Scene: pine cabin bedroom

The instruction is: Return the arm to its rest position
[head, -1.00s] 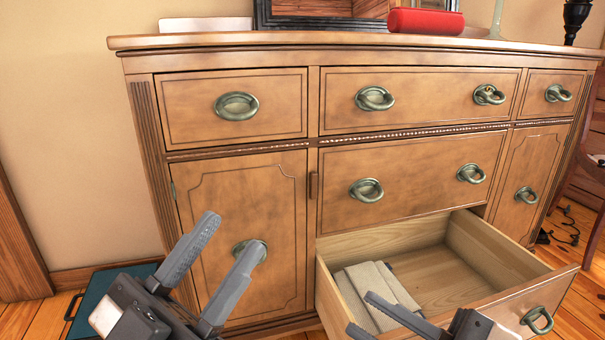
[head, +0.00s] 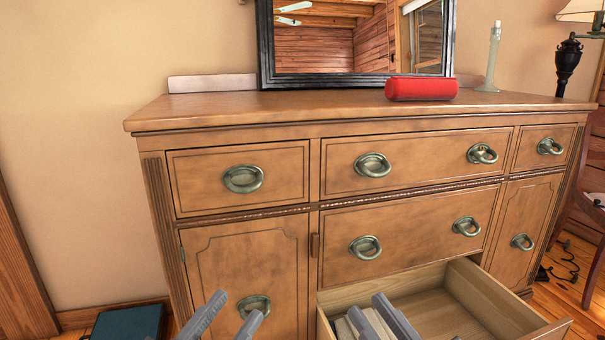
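My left gripper (head: 228,318) shows at the bottom edge, in front of the dresser's lower left door. Its two grey fingers are apart with nothing between them. My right gripper (head: 384,314) shows at the bottom edge, in front of the open drawer (head: 475,314). Its two fingers are close to each other with a narrow gap, and I see nothing held between them. Folded beige cloth (head: 345,327) lies in the left part of the drawer, partly hidden by the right gripper's fingers. Most of both arms is below the view.
The wooden dresser (head: 240,220) fills the middle, its lower drawer pulled out. A teal box (head: 128,322) is on the floor at left.

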